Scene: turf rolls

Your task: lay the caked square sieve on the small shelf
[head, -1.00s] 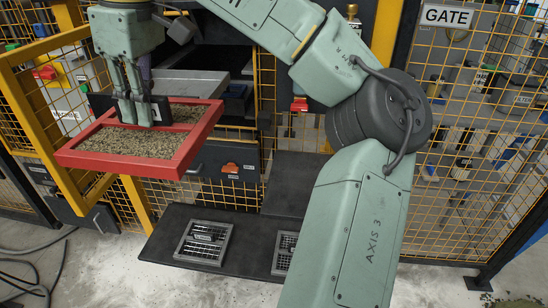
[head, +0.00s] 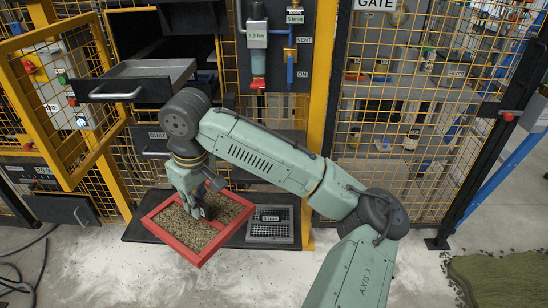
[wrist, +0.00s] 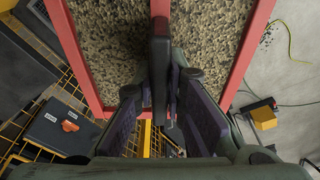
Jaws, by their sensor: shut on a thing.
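The caked square sieve (head: 184,227) has a red frame and a crossbar, and is filled with brown, grainy cake. My gripper (head: 205,211) is shut on its middle bar from above. In the head view it hangs roughly level over the left part of a low black shelf (head: 133,232); I cannot tell whether it touches. In the wrist view the sieve (wrist: 105,45) fills the top, with the bar between my fingers (wrist: 160,95). A raised dark surface behind the low shelf is mostly hidden by my arm.
A grey metal sieve (head: 270,232) with a label lies on the low shelf, just right of the red frame. An open grey drawer (head: 140,80) juts out above left. A yellow mesh gate (head: 65,110) stands open at left. The dusty floor in front is clear.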

